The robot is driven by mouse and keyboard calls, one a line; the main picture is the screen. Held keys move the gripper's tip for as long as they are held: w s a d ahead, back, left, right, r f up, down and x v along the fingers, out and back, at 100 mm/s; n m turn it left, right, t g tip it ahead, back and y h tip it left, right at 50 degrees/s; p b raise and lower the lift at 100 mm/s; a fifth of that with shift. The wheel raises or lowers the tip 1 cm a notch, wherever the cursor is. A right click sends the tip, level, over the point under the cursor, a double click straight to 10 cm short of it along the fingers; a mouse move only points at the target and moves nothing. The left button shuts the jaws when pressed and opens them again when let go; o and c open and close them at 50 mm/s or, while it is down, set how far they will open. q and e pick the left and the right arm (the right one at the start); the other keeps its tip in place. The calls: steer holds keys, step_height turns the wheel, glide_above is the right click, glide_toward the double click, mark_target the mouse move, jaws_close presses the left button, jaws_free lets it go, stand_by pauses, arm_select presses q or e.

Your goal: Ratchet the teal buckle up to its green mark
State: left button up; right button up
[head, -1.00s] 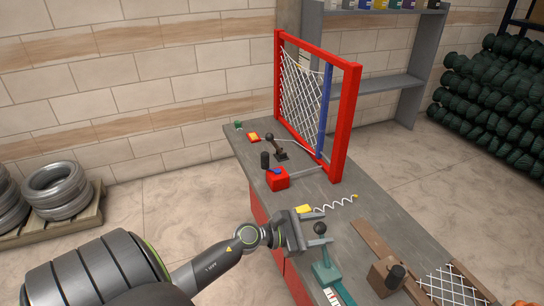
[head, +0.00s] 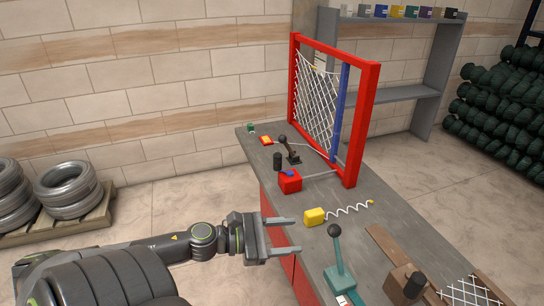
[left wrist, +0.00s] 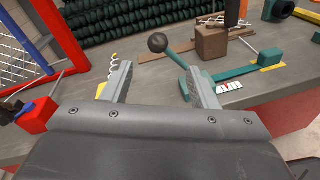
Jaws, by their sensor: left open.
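The teal buckle (head: 341,279) sits on the near part of the grey bench, its lever standing up with a dark ball knob (head: 334,230). In the left wrist view the knob (left wrist: 158,43) and teal lever (left wrist: 178,60) show beyond and between my fingers. A white card with red marks (left wrist: 230,86) lies by the teal base; I cannot make out a green mark. My left gripper (head: 298,237) is open and empty, left of the knob and apart from it; its fingers also show in the left wrist view (left wrist: 159,72). My right gripper is not in view.
A yellow block (head: 314,216) with a white coil lies beyond the gripper. A red block (head: 290,182) and a red frame with white mesh (head: 368,120) stand farther back. A brown block (head: 403,284) is right of the buckle.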

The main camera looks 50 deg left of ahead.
arm_select(q)
steer(key=shift+p+v, duration=1.3)
steer(key=shift+v, duration=0.4)
steer(key=shift+f, duration=0.1)
